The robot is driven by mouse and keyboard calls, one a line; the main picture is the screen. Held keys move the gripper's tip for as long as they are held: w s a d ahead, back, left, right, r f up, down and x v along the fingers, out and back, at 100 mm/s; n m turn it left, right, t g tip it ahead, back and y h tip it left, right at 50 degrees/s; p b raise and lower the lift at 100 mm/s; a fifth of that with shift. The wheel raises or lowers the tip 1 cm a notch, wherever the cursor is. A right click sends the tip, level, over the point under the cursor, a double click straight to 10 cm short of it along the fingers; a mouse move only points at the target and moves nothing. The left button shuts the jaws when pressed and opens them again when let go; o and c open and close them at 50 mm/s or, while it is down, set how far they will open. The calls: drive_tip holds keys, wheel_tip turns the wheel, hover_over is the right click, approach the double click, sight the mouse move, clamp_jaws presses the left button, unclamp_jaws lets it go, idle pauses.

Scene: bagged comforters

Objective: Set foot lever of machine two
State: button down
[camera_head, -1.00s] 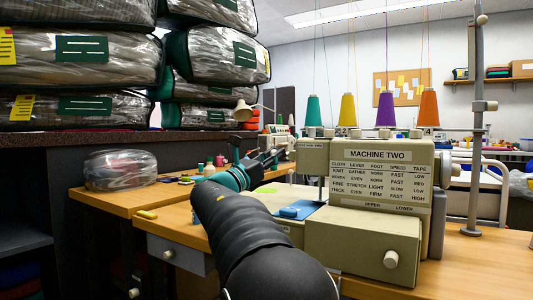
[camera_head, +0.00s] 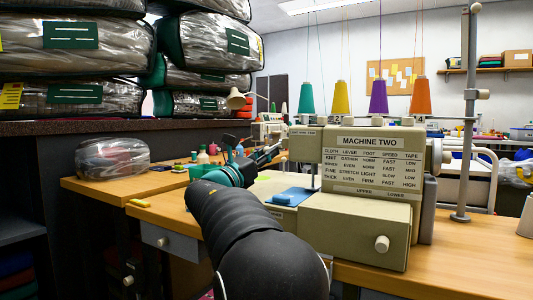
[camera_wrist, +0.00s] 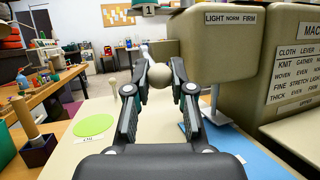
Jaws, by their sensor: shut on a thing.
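Machine two (camera_head: 345,190) is a beige sewing machine on the wooden table, with a settings chart on its front. In the wrist view its head (camera_wrist: 218,45) bears a strip (camera_wrist: 230,18) reading LIGHT, NORM, FIRM. My gripper (camera_wrist: 161,76) is shut on a round beige knob (camera_wrist: 160,77), beside and left of that head, which looks like the foot lever's end. In the head view my gripper (camera_head: 270,155) is at the machine's left end, small and partly unclear.
A blue cloth (camera_head: 291,196) lies on the machine bed. A green disc (camera_wrist: 93,125) and a dark pot with a wooden peg (camera_wrist: 38,148) are left of my gripper. A bagged bundle (camera_head: 112,157) sits on the left table. Thread cones stand above the machine.

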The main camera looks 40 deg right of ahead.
drive_tip(key=shift+d+f, duration=0.1)
drive_tip(key=shift+f, duration=0.15)
drive_tip(key=c, duration=1)
unclamp_jaws()
drive_tip(key=shift+d, duration=0.15)
drive_tip(key=shift+r, duration=0.1)
drive_tip(key=shift+a, duration=0.2)
drive_tip(key=shift+a, duration=0.2)
drive_tip(key=v, duration=1.1)
drive_tip(key=shift+a, duration=0.25)
